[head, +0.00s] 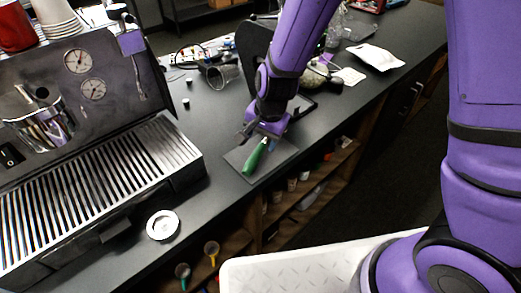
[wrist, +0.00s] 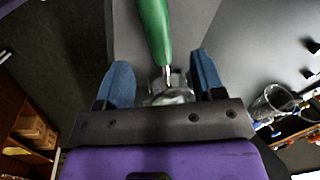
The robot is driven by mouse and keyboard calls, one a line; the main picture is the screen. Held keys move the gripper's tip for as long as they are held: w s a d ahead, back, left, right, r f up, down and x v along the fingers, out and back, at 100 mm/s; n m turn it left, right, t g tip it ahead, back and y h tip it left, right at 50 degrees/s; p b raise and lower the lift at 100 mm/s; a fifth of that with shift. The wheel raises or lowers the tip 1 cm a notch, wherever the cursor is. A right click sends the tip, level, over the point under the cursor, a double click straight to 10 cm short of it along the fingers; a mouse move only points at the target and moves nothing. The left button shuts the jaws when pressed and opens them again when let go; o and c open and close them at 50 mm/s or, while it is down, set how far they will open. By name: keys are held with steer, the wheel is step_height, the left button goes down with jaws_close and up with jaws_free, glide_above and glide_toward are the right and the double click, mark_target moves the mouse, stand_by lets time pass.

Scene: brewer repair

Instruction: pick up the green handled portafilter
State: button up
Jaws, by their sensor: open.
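The green handled portafilter (head: 254,158) lies on a dark grey mat (head: 236,158) near the counter's front edge. In the wrist view its green handle (wrist: 154,30) runs up out of the picture, and its metal head (wrist: 170,88) sits between the fingers. My gripper (head: 268,138) is right above the portafilter's far end in the head view. In the wrist view my gripper (wrist: 160,84) has its blue fingers apart, one on each side of the metal neck and head. I cannot tell whether either finger touches it. The head is partly hidden by the gripper body.
An espresso machine (head: 100,170) with a slatted drip tray stands at left. A small round metal basket (head: 162,225) lies on the counter in front. A glass (head: 222,72) and a white packet (head: 376,57) are farther back. Open shelves (head: 290,210) are below the counter edge.

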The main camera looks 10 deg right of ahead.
mark_target(258, 150)
steer(key=shift+w+a+f, duration=0.1)
steer(key=shift+a+f, duration=0.05)
steer(key=shift+f, duration=0.9)
steer(key=shift+w+a+f, duration=0.1)
steer(key=shift+a+f, duration=0.05)
steer(key=shift+f, duration=0.95)
steer(key=shift+w+a+f, duration=0.1)
steer(key=shift+a+f, duration=0.05)
steer(key=shift+f, duration=0.9)
steer(key=shift+c, duration=0.2)
jaws_close()
